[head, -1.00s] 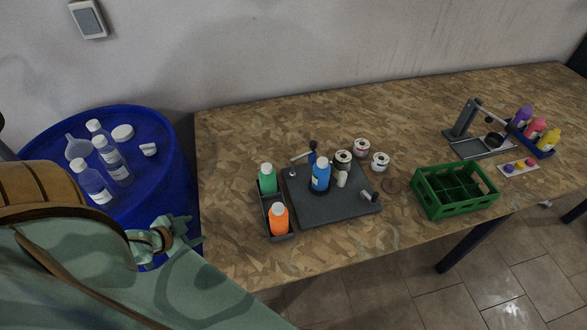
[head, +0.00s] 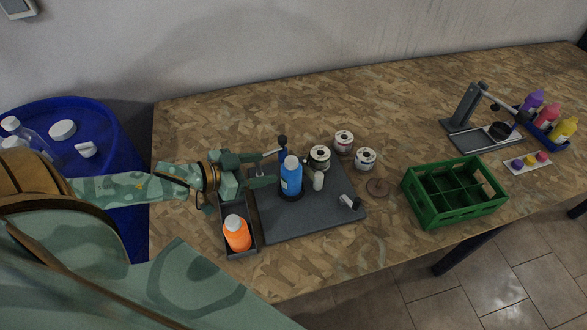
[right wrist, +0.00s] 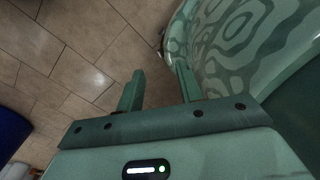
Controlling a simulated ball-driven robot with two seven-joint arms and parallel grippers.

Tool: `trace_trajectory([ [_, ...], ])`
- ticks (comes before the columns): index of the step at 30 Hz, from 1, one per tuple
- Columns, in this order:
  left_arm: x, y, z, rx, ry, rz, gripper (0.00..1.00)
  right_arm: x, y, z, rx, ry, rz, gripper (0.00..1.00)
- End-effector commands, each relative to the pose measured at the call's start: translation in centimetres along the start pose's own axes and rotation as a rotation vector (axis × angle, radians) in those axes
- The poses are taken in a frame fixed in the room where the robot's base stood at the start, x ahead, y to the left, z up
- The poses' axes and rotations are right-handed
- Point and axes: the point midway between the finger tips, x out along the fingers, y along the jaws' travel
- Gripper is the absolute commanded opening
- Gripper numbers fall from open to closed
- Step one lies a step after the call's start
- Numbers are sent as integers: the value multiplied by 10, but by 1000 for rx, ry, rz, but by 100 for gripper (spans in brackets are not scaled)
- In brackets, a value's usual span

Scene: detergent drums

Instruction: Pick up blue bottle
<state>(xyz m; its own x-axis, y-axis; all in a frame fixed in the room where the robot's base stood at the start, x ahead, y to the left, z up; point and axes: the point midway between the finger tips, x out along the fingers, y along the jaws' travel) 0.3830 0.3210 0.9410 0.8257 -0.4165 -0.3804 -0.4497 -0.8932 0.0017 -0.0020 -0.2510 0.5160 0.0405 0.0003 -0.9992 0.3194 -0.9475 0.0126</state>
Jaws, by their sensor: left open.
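The blue bottle (head: 291,179) with a white cap stands upright on a dark grey base plate (head: 320,214) on the table. My left gripper (head: 272,168) is open, just left of the bottle in the head view. Its fingers point right toward the bottle; I cannot tell whether they touch it. My right gripper (right wrist: 160,71) shows in the right wrist view, its fingers apart and empty above the tiled floor.
A green crate (head: 455,210) is to the right. A blue drum (head: 100,112) stands left of the table.

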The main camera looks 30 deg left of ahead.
Motion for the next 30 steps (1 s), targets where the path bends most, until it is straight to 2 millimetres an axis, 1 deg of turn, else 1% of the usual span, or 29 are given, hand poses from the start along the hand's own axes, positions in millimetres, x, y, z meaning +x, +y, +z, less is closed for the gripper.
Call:
trace_trajectory([
  [1, 12, -1, 2, 2, 3, 0, 57, 8, 0, 4, -1, -8, -1, 36],
  [3, 23, -1, 2, 3, 3, 0, 57, 12, 1, 4, -1, -8, 0, 36],
  [6, 34, -1, 1, 1, 1, -1, 57, 16, 3, -1, -1, -1, 3, 36],
  [9, 39, -1, 1, 1, -1, -1, 57, 18, 5, -6, -1, 6, 5, 36],
  [13, 48, -1, 0, 2, 1, -1, 57, 23, 4, -5, 0, 4, 4, 36],
  [18, 74, -2, -2, 4, 1, -1, 57, 36, 3, 0, 1, -5, 1, 36],
  [21, 86, -2, -2, 2, 1, -1, 57, 39, 3, 1, 1, -7, 1, 36],
  [24, 91, -2, -3, 2, -1, -1, 57, 41, 2, 1, 1, -8, 0, 36],
  [30, 92, -1, -4, 2, -2, -1, 57, 40, 2, 1, 1, -8, 0, 36],
])
